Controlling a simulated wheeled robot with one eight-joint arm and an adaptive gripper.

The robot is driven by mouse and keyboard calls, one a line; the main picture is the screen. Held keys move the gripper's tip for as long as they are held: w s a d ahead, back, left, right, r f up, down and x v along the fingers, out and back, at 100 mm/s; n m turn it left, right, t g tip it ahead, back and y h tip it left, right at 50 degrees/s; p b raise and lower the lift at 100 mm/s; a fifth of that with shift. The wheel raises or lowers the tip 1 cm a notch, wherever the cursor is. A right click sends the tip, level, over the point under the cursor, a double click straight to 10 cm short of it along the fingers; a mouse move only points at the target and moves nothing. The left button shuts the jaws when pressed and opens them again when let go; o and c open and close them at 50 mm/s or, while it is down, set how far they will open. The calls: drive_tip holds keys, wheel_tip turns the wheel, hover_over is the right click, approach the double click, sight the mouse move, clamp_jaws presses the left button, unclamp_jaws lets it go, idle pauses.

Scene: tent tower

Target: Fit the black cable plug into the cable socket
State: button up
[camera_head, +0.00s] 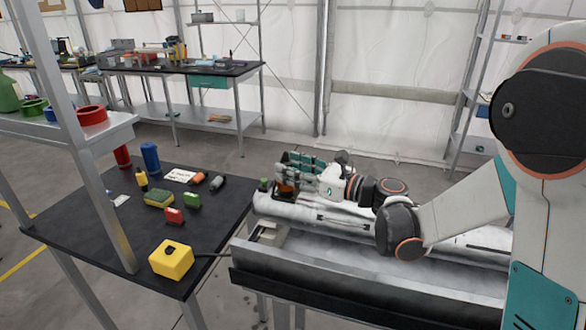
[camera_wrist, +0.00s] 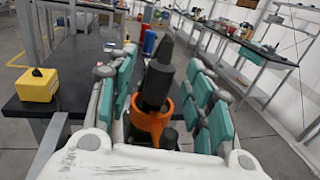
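The black cable plug (camera_wrist: 157,82) has a tapered tip and an orange collar (camera_wrist: 148,122). In the wrist view it lies between the fingers of my gripper (camera_wrist: 162,75). My gripper (camera_head: 289,168) is over the table-side end of the grey machine. Its teal-padded fingers are apart, with visible gaps beside the plug. The plug is mostly hidden in the head view.
A dark cable runs right from the socket. A metal post (camera_head: 95,150) and raised shelf stand at the table's left. Bare tabletop surrounds the socket.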

drive_tip(key=v, duration=1.2)
